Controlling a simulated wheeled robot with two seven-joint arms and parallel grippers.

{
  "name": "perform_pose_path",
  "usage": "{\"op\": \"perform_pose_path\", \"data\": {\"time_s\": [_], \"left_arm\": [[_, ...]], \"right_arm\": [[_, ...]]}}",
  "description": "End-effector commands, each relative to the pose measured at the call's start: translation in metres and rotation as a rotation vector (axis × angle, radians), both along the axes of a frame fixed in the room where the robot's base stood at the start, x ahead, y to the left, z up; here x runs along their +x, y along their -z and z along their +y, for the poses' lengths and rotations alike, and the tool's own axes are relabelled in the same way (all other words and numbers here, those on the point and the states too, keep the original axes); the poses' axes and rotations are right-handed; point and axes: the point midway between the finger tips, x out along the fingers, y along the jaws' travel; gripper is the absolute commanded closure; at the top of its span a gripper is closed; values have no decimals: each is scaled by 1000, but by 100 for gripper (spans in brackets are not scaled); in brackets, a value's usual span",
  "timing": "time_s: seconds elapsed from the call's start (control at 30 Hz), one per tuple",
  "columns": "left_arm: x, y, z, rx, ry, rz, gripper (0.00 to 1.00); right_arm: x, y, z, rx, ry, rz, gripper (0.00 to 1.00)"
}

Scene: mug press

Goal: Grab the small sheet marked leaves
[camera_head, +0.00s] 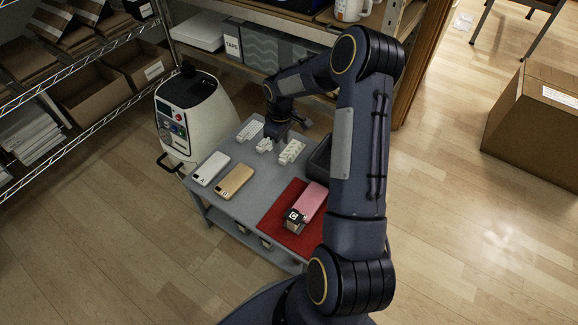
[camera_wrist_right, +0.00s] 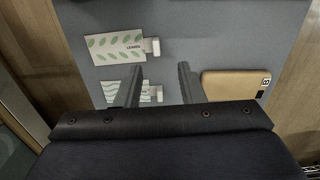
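The small sheet marked leaves (camera_wrist_right: 113,46) is white with green leaf shapes and lies on the grey table in the right wrist view, with a small white block (camera_wrist_right: 152,46) at its right end. A second sheet with wavy lines (camera_wrist_right: 120,92) lies below it, partly hidden by my finger. My right gripper (camera_wrist_right: 161,72) is open and empty between its fingers, below and to the right of the leaves sheet. In the head view my right gripper (camera_head: 276,130) is low over the table's far part, near small pale pieces (camera_head: 290,151) whose print I cannot read. My left gripper is not in view.
A tan phone (camera_wrist_right: 236,86) lies right of my fingers. In the head view a white phone (camera_head: 210,168) lies beside it, and a pink phone (camera_head: 313,199) lies on a red mat (camera_head: 275,218). A white machine (camera_head: 195,115) stands left of the table (camera_head: 240,208).

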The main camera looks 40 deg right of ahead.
Motion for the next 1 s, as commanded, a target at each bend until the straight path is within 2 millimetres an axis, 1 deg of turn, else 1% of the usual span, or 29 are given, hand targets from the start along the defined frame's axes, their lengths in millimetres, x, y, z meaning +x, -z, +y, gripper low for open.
{"op": "perform_pose_path", "data": {"time_s": [0.03, 0.2, 0.37, 0.53, 0.63, 0.7, 0.9, 1.0], "left_arm": [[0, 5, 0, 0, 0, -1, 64], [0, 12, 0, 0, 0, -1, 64], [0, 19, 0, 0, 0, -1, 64], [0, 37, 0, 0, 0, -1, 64], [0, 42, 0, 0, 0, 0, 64], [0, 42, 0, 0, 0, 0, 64], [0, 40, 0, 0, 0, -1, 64], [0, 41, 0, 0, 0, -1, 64]], "right_arm": [[1, 11, -1, 1, -3, 3, 65], [1, 30, -2, 1, -5, 7, 65], [2, 43, -3, 1, -3, 4, 65], [4, 70, -6, 1, -3, 4, 65], [4, 82, -6, 1, -4, 6, 65], [4, 85, -6, 0, -4, 5, 65], [4, 83, -6, 0, -4, 4, 65], [4, 83, -6, 0, -4, 4, 78]]}}
